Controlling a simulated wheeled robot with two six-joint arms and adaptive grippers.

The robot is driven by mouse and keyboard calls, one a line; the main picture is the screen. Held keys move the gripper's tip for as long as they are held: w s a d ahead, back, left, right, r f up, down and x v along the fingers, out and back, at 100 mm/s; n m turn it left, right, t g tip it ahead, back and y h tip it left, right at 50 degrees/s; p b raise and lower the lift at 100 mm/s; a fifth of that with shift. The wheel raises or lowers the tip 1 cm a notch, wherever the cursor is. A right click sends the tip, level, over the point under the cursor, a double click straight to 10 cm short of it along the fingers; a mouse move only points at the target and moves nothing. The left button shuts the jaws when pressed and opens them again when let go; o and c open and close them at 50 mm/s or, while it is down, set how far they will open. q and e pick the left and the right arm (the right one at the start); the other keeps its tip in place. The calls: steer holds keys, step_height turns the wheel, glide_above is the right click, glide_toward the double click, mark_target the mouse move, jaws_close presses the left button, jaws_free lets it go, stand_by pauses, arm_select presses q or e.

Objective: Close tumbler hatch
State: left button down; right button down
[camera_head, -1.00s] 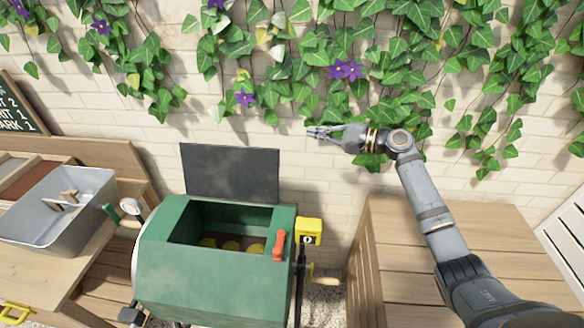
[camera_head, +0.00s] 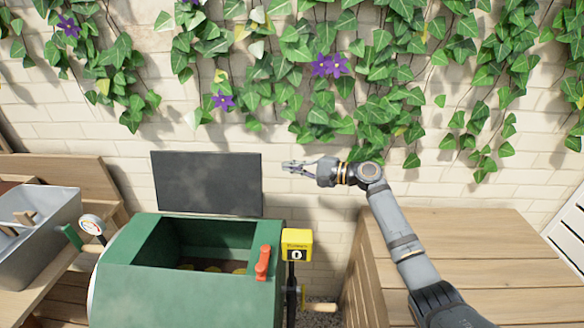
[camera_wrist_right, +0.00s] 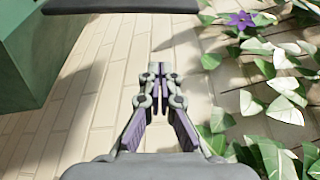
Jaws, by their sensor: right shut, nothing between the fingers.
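The green tumbler (camera_head: 185,300) stands at the lower left of the head view with its top opening uncovered. Its dark hatch (camera_head: 207,184) stands upright at the back edge of the opening, near the brick wall. A red handle (camera_head: 262,263) sits on the tumbler's right front edge. My right gripper (camera_head: 287,167) is shut and empty, just right of the hatch and apart from it. In the right wrist view the shut fingers (camera_wrist_right: 160,72) point toward the hatch's dark edge (camera_wrist_right: 120,6), with the green tumbler wall (camera_wrist_right: 35,50) at upper left. My left gripper is not in view.
A yellow counter (camera_head: 297,245) reading 0 stands at the tumbler's right side. A metal tray (camera_head: 45,225) and a gauge (camera_head: 91,225) are at left. A wooden bench (camera_head: 455,245) is at right. Ivy (camera_head: 390,60) hangs on the wall behind.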

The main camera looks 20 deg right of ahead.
steer(key=a+p, duration=0.3)
steer(key=a, duration=0.3)
steer(key=shift+w+a+r+p, duration=0.3)
steer(key=shift+w+p, duration=0.05)
steer(key=shift+p, duration=0.05)
steer(key=shift+w, duration=0.1)
